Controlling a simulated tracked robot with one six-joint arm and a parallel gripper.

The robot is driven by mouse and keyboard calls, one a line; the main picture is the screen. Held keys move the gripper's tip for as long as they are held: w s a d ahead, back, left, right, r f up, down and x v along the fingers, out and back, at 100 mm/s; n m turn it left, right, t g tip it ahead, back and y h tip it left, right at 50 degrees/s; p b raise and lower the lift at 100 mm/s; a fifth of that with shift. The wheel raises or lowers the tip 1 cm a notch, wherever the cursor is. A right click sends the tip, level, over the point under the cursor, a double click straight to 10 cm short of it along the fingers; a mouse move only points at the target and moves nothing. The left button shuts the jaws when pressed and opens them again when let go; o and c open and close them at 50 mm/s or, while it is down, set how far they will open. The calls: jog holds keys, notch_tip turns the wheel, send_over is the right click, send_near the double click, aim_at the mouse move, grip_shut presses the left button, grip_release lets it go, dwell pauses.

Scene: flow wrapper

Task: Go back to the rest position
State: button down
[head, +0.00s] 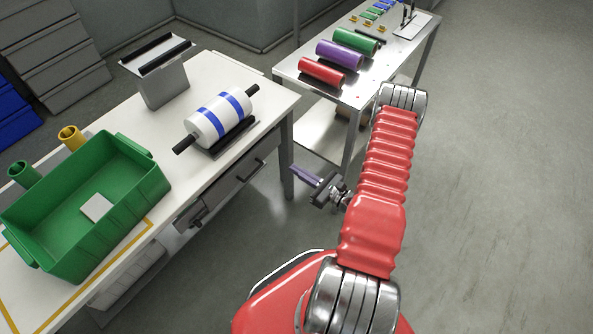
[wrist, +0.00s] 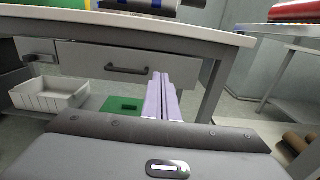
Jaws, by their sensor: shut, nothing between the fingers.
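My gripper (head: 300,172) is at the end of my red arm, in the gap between the near white table and the far table. Its purple fingers point left toward the near table's front side. In the wrist view the two fingers (wrist: 162,90) lie together, shut and empty. They point at the front of the table below its top, near the drawer (wrist: 120,65). They look apart from the table.
The near table (head: 262,98) bears a green bin (head: 140,160), a white roll with blue bands (head: 218,118) and a grey stand (head: 163,85). The far table (head: 352,95) bears red, purple and green rolls. The floor (head: 490,170) at right is clear.

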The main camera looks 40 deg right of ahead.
dwell(0.3)
jog(key=s+a+n+g+y, duration=0.3)
jog(key=s+a+g+y, duration=0.15)
jog(key=a, duration=0.35)
jog(key=s+a+r+n+g+y, duration=0.3)
jog(key=s+a+r+n+g, duration=0.4)
jog(key=r+n+g, duration=0.3)
jog(key=s+r+n+g+h, duration=0.2)
jog(key=r+n+h, duration=0.3)
jog(key=r+n, duration=0.25)
jog(key=s+r+n+g+h, duration=0.1)
jog(key=s+r+n+h, duration=0.2)
jog(key=r+n+h, duration=0.5)
jog(key=a+r+n+t, duration=0.2)
jog(key=a+r+t, duration=0.1)
jog(key=r, duration=0.5)
jog(key=a+r+n+t, duration=0.2)
jog(key=a+r+t, duration=0.1)
jog(key=r, duration=0.5)
jog(key=shift+s+a, duration=0.3)
jog(key=shift+a, duration=0.3)
